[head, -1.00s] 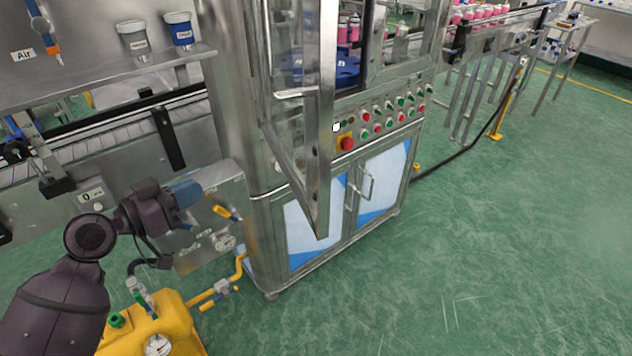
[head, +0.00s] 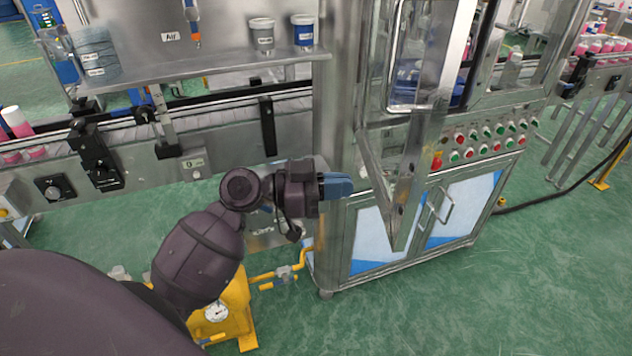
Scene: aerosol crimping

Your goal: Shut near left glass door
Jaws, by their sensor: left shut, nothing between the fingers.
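The near left glass door (head: 413,165) stands open, swung out from the steel machine cabinet toward me. Its metal frame reaches down to a pointed lower corner in front of the lower cabinet doors. A bar handle (head: 405,108) shows on the door's upper part. My left gripper (head: 345,185) has blue fingers that are shut and empty. It points right, just left of the open door in the picture, in front of the cabinet's left post. I see a gap between fingers and door frame. My right gripper is not in view.
A row of buttons (head: 490,140) runs along the cabinet front beside a red stop button (head: 436,161). A conveyor (head: 215,128) lies at left. A yellow unit with a gauge (head: 235,310) stands below my arm. Green floor (head: 480,310) is clear at front right.

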